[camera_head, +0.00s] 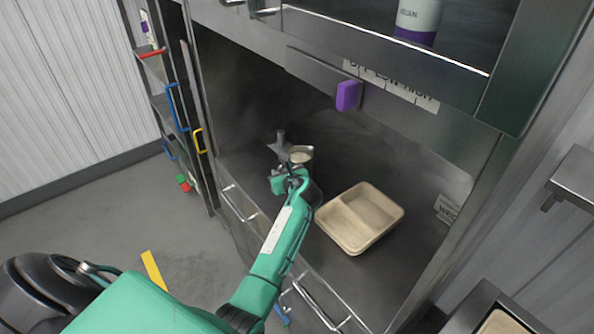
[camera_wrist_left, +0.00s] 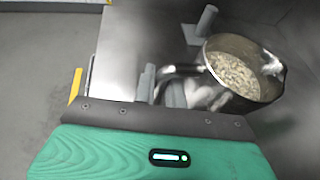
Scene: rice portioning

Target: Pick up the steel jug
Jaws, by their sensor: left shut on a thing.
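The steel jug (camera_head: 301,154) stands on the dark counter inside the bay, partly hidden behind my left gripper in the head view. In the left wrist view the jug (camera_wrist_left: 243,78) is shiny, upright and holds pale rice grains. Its handle reaches to the left. My left gripper (camera_head: 291,174) is at the jug's near side, and in the left wrist view its grey fingers (camera_wrist_left: 162,88) are shut on the handle. I cannot tell whether the jug's base touches the counter. My right gripper is not in view.
A beige two-compartment tray (camera_head: 348,241) sits on the counter right of the jug. A grey post-like object (camera_head: 281,140) stands just behind the jug, also in the left wrist view (camera_wrist_left: 205,22). A purple block (camera_head: 347,95) hangs on the bay's upper edge.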

